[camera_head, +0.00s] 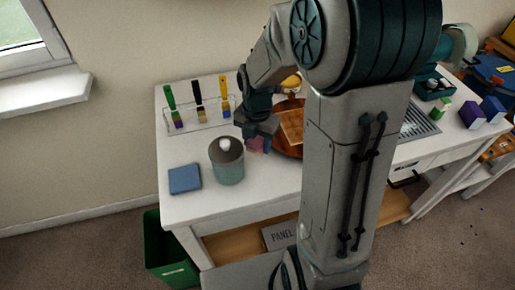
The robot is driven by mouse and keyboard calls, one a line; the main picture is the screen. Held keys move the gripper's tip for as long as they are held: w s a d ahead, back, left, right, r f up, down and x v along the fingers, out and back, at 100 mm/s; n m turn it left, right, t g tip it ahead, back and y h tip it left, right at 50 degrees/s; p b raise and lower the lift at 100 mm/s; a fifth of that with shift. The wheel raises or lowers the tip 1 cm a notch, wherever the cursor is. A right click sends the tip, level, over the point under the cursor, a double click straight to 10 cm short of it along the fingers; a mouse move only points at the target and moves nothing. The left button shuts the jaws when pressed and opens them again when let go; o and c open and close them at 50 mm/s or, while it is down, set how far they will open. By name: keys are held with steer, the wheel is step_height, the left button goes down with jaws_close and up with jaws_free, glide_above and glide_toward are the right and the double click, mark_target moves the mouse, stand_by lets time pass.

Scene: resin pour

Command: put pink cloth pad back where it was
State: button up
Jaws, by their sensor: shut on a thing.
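My gripper (257,136) is above the white worktop, just right of a grey-green pot. It is shut on the pink cloth pad (256,146), a small piece of which shows under the fingers. The rest of the pad is hidden by the gripper. I cannot tell whether the pad touches the worktop. A blue cloth pad (185,179) lies flat at the left front of the worktop, apart from my gripper.
The pot (229,167) stands between the blue pad and my gripper. A rack of several brushes (196,115) stands behind. A green bin (165,255) stands below left.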

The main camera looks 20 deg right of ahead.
mark_target(257, 150)
steer(key=shift+f, duration=1.9)
steer(key=shift+f, duration=0.2)
steer(key=o, duration=0.9)
steer(key=shift+r, duration=0.2)
